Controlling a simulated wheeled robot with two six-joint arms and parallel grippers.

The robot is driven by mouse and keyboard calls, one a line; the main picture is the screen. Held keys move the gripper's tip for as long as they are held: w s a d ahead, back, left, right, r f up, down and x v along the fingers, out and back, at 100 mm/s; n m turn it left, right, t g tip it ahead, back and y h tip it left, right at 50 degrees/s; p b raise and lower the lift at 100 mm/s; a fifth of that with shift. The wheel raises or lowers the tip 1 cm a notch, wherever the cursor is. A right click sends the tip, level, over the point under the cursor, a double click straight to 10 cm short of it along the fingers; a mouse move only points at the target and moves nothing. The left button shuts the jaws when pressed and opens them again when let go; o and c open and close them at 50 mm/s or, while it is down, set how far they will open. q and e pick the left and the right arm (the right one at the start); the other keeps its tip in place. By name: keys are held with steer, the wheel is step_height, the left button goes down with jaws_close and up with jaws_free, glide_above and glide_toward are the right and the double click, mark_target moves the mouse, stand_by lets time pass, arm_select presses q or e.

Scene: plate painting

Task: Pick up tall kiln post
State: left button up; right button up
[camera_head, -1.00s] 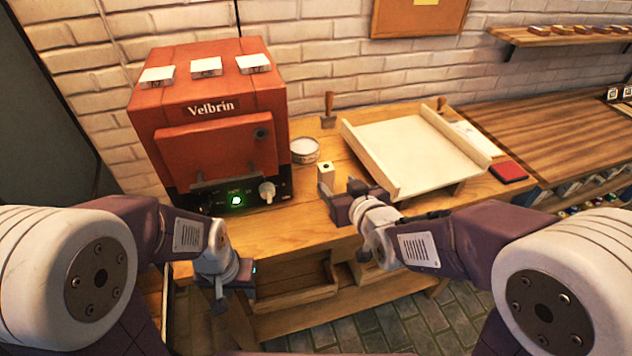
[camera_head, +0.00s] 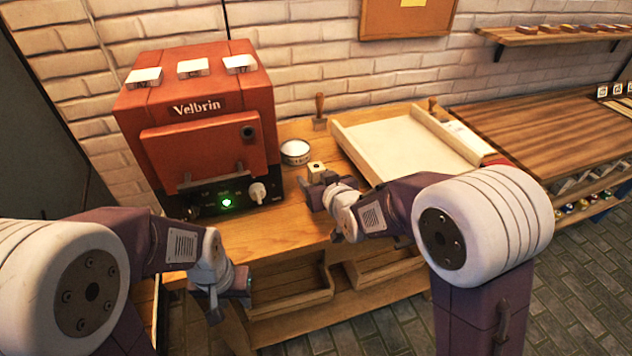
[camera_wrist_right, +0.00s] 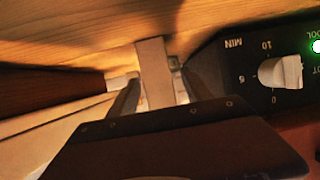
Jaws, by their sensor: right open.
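The tall kiln post (camera_head: 316,169) is a pale upright block with a dark hole in its top. It stands on the wooden bench in front of the white round tin. My right gripper (camera_head: 313,188) is at the post, its fingers low beside it. In the right wrist view the post (camera_wrist_right: 154,72) lies between the two open fingers of the right gripper (camera_wrist_right: 156,88). Its lower part is hidden in the head view. My left gripper (camera_head: 224,298) hangs low at the front left of the bench. Its finger opening is not clear.
The red kiln (camera_head: 205,125) stands close on the left, with its knob (camera_wrist_right: 280,73) near the gripper in the wrist view. The white tin (camera_head: 295,152) is behind the post. A wooden-edged board (camera_head: 398,150) lies to the right. Open shelves (camera_head: 290,302) are below.

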steer(key=shift+c, duration=0.9)
jaws_close()
step_height(320, 180, up, 10)
steer(key=p, duration=0.2)
steer(key=shift+f+p, duration=0.25)
steer(key=shift+p, duration=0.05)
steer(key=shift+r, duration=0.35)
